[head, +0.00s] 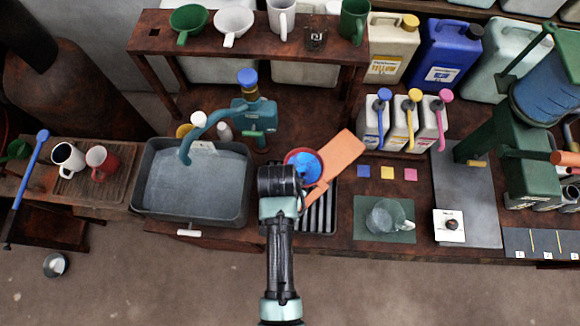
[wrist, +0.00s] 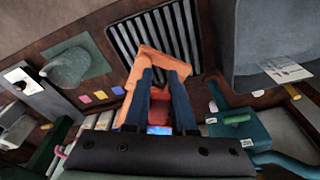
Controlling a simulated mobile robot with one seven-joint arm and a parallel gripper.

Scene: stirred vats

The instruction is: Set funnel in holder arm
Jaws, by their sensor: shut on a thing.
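A round red-rimmed piece, blue inside (head: 305,165), shows at the front of my gripper (head: 314,186). It looks like the funnel, but its lower part is hidden. In the wrist view my two blue fingers (wrist: 162,92) close on a red piece (wrist: 159,111) with a bright blue patch below it. Which part is the holder arm is not clear.
A black slotted rack (head: 318,218) lies below my gripper. A grey basin (head: 195,185) with a teal tap (head: 225,118) is to the left. A glass jug (head: 388,217) stands on a green mat to the right. Green (head: 188,22) and white (head: 233,22) funnels sit on the shelf.

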